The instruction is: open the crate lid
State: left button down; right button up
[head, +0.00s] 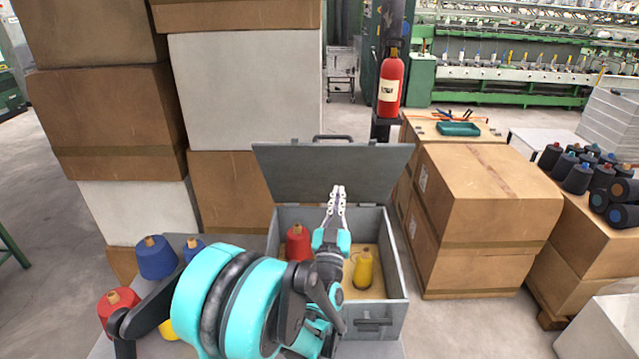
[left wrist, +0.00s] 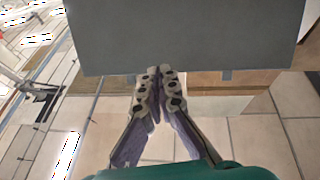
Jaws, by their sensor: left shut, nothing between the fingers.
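The grey crate (head: 399,284) sits on a grey table, with a red thread cone (head: 298,243) and a yellow thread cone (head: 363,268) inside. Its grey lid (head: 290,170) stands raised at the back, leaving the top uncovered. My left gripper (head: 339,188) reaches over the crate, its fingertips in front of the lid; contact is unclear. It is shut and empty, also in the left wrist view (left wrist: 157,72), where a grey panel, apparently the lid (left wrist: 185,35), fills the top. My left arm hides part of the crate's left side and front. My right gripper is out of view.
Blue (head: 156,258) and red (head: 118,310) cones stand on the table left of the crate. Stacked cardboard boxes (head: 104,120) rise behind on the left. More boxes (head: 486,190) stand close on the right. A fire extinguisher (head: 391,85) is behind.

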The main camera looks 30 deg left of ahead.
pick_arm(q)
jog(key=s+a+n+y+b, duration=0.1)
jog(key=s+y, duration=0.2)
jog(key=s, duration=0.3)
jog(key=y, duration=0.1)
send_near(321, 147)
jog(key=b+x, duration=0.1)
jog(key=x, duration=0.6)
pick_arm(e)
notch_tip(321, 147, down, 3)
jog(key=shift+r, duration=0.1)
